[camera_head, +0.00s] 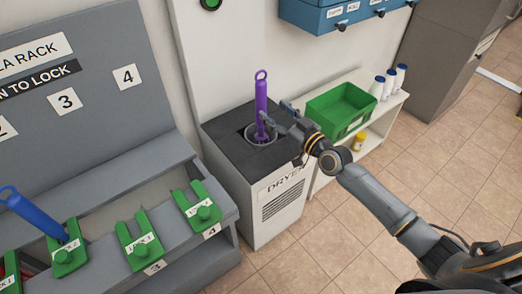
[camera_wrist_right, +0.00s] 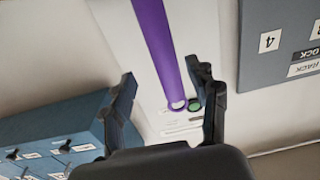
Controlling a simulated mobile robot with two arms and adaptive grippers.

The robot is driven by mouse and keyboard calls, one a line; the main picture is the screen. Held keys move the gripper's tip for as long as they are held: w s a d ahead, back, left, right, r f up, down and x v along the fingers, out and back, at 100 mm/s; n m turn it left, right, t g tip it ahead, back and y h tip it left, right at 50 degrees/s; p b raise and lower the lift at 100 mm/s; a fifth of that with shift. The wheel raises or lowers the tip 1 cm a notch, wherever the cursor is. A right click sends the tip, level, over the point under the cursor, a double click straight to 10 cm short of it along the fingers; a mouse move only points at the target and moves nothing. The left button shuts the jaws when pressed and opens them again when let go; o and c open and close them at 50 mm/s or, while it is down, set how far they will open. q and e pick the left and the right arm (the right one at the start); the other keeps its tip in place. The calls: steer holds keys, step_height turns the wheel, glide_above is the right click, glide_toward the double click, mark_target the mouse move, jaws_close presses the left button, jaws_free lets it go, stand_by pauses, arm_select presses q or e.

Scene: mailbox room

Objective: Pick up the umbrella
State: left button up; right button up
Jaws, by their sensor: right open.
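A purple umbrella (camera_head: 261,100), closed and with a ring at its top end, stands upright in the round opening of the grey dryer (camera_head: 225,128). Its lower end is hidden inside. My right gripper (camera_head: 277,112) is open beside the umbrella's lower part, coming from the right. In the right wrist view the purple umbrella (camera_wrist_right: 158,45) runs between the two spread fingers of the gripper (camera_wrist_right: 164,82); I cannot tell whether either finger touches it. A blue umbrella (camera_head: 32,212) leans in a green holder of the rack at the left. My left gripper is not in view.
The grey rack (camera_head: 100,190) with green holders (camera_head: 140,246) stands left of the dryer. A green crate (camera_head: 340,122), a yellow jar (camera_head: 359,141) and white bottles (camera_head: 389,84) are on the white shelf at right. Blue mailboxes (camera_head: 312,17) hang above. Tiled floor is free in front.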

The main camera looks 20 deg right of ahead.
mark_target(265, 105)
steer(key=shift+a+b+x, duration=0.15)
steer(key=shift+b+x, duration=0.05)
steer(key=shift+x, duration=1.4)
steer(key=shift+a+b+x, duration=0.15)
steer(key=shift+x, duration=1.45)
steer(key=shift+s, duration=0.2)
steer(key=shift+c, duration=0.3)
jaws_close()
steer(key=shift+r, duration=0.15)
